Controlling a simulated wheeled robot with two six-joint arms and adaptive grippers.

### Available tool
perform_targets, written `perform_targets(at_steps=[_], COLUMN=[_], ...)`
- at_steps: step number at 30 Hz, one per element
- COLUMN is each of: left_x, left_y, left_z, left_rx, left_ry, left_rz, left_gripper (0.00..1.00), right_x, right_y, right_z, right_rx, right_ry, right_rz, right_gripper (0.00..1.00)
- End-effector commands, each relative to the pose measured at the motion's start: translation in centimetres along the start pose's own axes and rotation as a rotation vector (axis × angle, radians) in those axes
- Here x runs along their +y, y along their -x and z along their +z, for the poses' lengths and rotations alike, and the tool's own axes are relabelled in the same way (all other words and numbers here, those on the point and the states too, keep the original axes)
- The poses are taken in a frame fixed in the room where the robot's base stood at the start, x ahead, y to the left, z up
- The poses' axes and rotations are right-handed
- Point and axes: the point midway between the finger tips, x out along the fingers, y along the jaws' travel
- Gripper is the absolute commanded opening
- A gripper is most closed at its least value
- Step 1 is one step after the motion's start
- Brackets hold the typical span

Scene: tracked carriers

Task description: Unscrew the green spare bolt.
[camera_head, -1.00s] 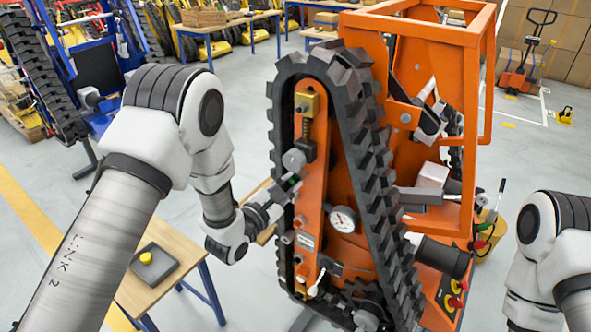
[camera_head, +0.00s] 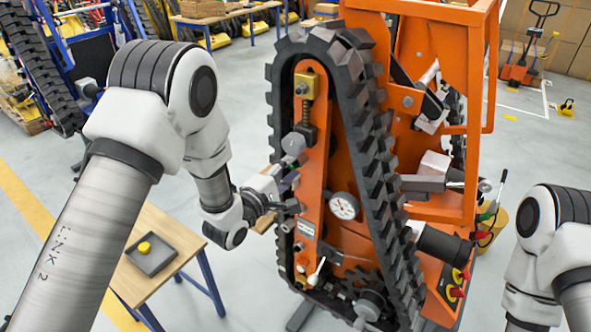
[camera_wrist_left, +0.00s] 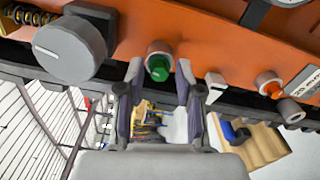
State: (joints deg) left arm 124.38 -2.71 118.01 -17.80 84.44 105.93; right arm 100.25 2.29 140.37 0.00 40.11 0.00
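The green spare bolt (camera_wrist_left: 158,68) sits in a round grey socket on the orange side plate of the tracked carrier, in the left wrist view. My left gripper (camera_wrist_left: 158,76) is open. Its two fingers lie to the left and right of the bolt in that view; whether they touch it I cannot tell. In the head view my left gripper (camera_head: 281,186) is at the plate's left edge, below a round grey knob (camera_head: 293,143), and mostly hides the bolt. My right gripper is out of view; only part of the right arm shows.
The large grey knob (camera_wrist_left: 70,48) is left of the bolt and an orange bolt (camera_wrist_left: 272,88) is to its right. The black track (camera_head: 375,170) runs around the plate. A dial gauge (camera_head: 343,206) is on the carrier. A wooden table (camera_head: 160,285) with a grey tray (camera_head: 152,262) stands left.

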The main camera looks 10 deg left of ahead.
Motion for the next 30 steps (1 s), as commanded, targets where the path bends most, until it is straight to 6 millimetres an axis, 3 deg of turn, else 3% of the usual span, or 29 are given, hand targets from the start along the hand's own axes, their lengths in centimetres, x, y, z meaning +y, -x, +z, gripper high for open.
perform_targets(at_steps=[7, 15, 22, 30], left_x=[-0.3, -0.4, -0.4, -0.6], left_y=[0.0, 0.0, 0.0, 0.0], left_z=[-0.1, -0.1, -0.1, -0.1], left_rx=[0.0, 0.0, 0.0, 0.002], left_ry=[-0.249, -0.845, -1.082, -1.689], left_rz=[0.001, 0.001, 0.002, 0.002], left_gripper=[0.35, 0.35, 0.35, 0.35], right_x=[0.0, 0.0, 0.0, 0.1], right_y=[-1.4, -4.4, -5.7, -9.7], right_z=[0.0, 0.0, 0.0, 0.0], right_rx=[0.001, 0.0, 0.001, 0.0], right_ry=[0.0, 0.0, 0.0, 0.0], right_rz=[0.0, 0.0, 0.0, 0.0], right_gripper=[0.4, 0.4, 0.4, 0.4])
